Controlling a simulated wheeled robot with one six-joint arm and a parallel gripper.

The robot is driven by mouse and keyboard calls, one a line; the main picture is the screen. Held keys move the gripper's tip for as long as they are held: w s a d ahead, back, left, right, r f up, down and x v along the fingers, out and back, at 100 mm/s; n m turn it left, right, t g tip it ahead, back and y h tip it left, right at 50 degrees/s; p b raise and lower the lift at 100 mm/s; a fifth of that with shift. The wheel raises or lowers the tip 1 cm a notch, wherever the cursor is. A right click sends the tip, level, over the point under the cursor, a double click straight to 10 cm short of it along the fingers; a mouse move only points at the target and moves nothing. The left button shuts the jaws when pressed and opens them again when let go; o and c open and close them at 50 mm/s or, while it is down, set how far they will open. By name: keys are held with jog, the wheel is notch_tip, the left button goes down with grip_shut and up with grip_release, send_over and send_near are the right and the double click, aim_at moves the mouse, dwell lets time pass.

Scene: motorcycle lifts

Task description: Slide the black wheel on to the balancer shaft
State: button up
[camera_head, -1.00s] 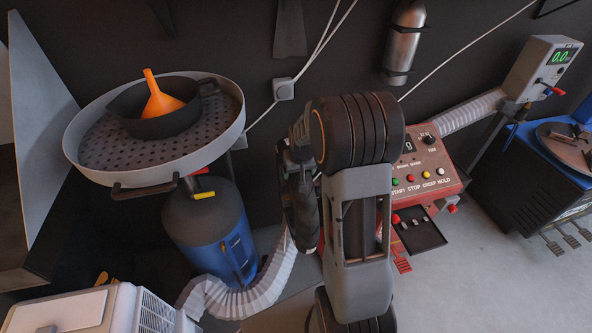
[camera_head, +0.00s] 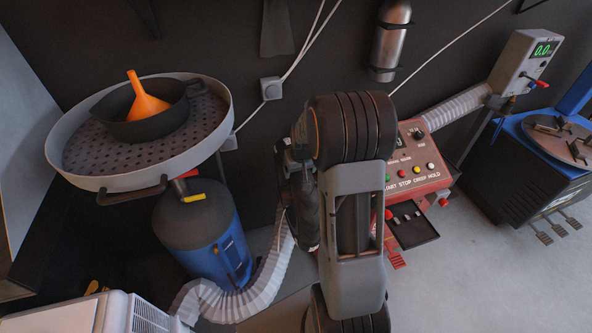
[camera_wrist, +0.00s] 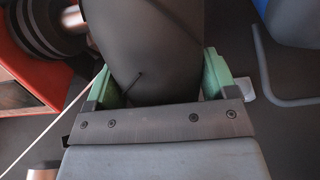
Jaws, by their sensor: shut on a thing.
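The black wheel (camera_wrist: 145,45) fills the top middle of the wrist view, its dark tyre between the two green fingers of my gripper (camera_wrist: 162,78). My gripper is shut on it. In the head view the wheel (camera_head: 306,210) shows as a dark edge left of my arm, largely hidden by it. The red balancer (camera_head: 420,168), with coloured buttons, stands behind and right of my arm. In the wrist view a red body with dark rings and a metal shaft end (camera_wrist: 75,18) shows at top left, apart from the wheel. I cannot tell how wheel and shaft line up.
A blue oil drainer (camera_head: 205,235) with a round grey pan (camera_head: 105,182) and orange funnel (camera_head: 145,100) stands left. A ribbed white hose (camera_head: 262,290) lies on the floor. A blue-black machine (camera_head: 520,185) with pedals stands right. Floor at lower right is clear.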

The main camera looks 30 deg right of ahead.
jog(key=s+d+b, duration=0.1)
jog(key=s+d, duration=0.1)
jog(key=d, duration=1.1)
jog(key=shift+s+d+r, duration=0.15)
jog(key=shift+s+r, duration=0.05)
jog(key=shift+r, duration=0.1)
dwell(2.1)
jog(key=shift+s+d+b, duration=0.15)
jog(key=shift+d+b, duration=0.2)
jog(key=shift+d, duration=0.35)
dwell(1.4)
jog(key=o, duration=1.5)
jog(key=shift+s, duration=0.1)
jog(key=shift+c, duration=0.2)
jog(key=shift+o, duration=1)
jog(key=shift+f, duration=0.1)
jog(key=v, duration=1.3)
jog(key=shift+s+r, duration=0.15)
jog(key=shift+r, duration=0.25)
jog(key=shift+a, duration=0.1)
